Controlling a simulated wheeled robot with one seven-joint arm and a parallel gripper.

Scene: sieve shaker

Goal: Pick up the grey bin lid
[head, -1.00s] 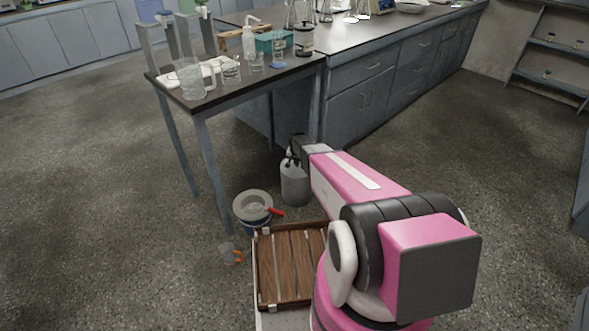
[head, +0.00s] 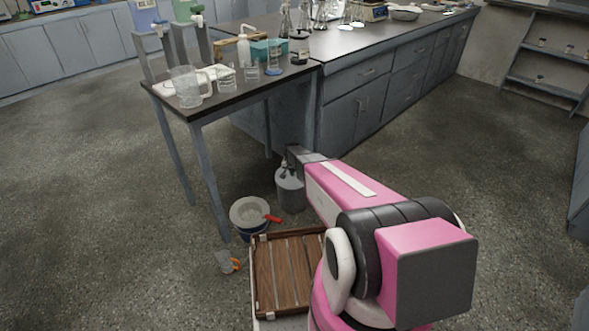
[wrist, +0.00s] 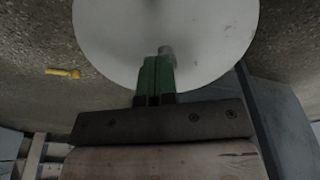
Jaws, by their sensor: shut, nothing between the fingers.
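The grey bin (head: 290,196) stands on the floor beside the bench, with its lid (head: 287,177) at its top. My gripper (head: 286,163) is just above the lid, and its fingertips are hard to make out there. In the wrist view the lid (wrist: 205,35) is a large pale disc with a small knob (wrist: 166,50) in its middle. My gripper's green fingers (wrist: 157,76) are together and hold nothing. They are close to the knob and overlap it in view; I cannot tell whether they touch it.
A blue bucket (head: 247,236) with a pale bowl-like top and a red-handled tool stands left of the bin. A wooden slatted tray (head: 287,272) lies near my base. A small orange-handled item (head: 228,262) is on the floor. The table (head: 215,108) with glassware stands behind.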

